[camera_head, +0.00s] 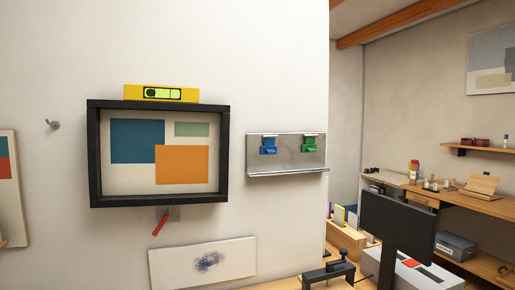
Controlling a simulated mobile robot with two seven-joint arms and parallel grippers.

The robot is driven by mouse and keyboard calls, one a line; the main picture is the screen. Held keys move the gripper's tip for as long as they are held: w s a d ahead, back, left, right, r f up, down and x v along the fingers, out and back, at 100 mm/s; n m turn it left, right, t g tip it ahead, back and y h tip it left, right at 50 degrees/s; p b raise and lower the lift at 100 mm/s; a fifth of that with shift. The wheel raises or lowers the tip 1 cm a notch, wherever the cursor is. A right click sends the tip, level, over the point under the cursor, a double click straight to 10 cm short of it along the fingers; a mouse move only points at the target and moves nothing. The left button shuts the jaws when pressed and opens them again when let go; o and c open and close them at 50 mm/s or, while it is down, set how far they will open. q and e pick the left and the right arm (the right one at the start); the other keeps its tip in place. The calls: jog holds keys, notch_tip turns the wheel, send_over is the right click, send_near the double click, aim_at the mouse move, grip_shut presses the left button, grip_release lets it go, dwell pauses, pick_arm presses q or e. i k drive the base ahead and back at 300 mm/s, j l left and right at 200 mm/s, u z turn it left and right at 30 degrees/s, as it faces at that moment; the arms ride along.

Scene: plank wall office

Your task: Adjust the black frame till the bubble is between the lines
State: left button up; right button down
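The black frame (94,155) hangs on the white wall at the left, around a picture with blue, green and orange blocks. Its top edge slopes slightly down to the right in the picture and its bottom edge slightly up. A yellow spirit level (132,93) rests on its top edge. The level's green vial (163,94) shows a darker round spot, apparently the bubble (150,93), toward the left end. The vial is too small to read the lines surely.
A metal rack (287,160) with blue and green clips is right of the frame. A red-handled item (160,224) hangs just below it, above a white panel (203,263). A hook (53,124) is at left. A black desk item (329,274) and monitor (397,232) stand lower right.

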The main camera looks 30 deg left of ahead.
aim_at(143, 153)
jog(key=u, duration=1.05)
